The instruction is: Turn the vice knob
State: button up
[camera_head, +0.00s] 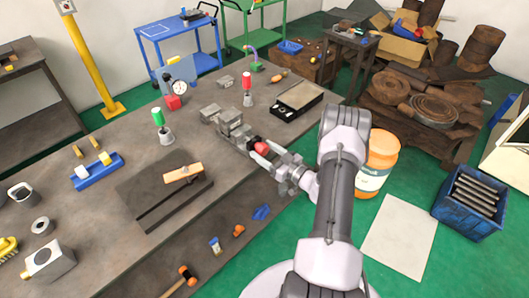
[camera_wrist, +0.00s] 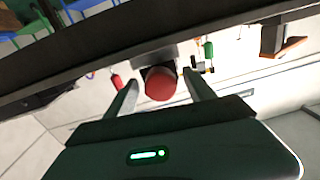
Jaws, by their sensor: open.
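The vice (camera_head: 232,124) is a grey metal block assembly on the workbench, left of my gripper. Its round red knob (camera_head: 261,147) faces my gripper. My gripper (camera_head: 264,155) is open, with its fingers reaching to the knob. In the wrist view the red knob (camera_wrist: 160,83) sits between the two fingertips (camera_wrist: 158,88) of my gripper. Part of the vice shows as a dark block behind the knob.
A green-handled tool (camera_head: 160,122) and a red-handled tool (camera_head: 247,88) stand on the workbench (camera_head: 110,170). A black-framed tray (camera_head: 298,97) lies behind my gripper. An orange bucket (camera_head: 377,160) stands on the floor right of my arm. A wooden-handled piece (camera_head: 183,173) lies on a dark plate.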

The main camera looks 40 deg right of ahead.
jog(key=c, duration=1.4)
jog(key=shift+o, duration=0.2)
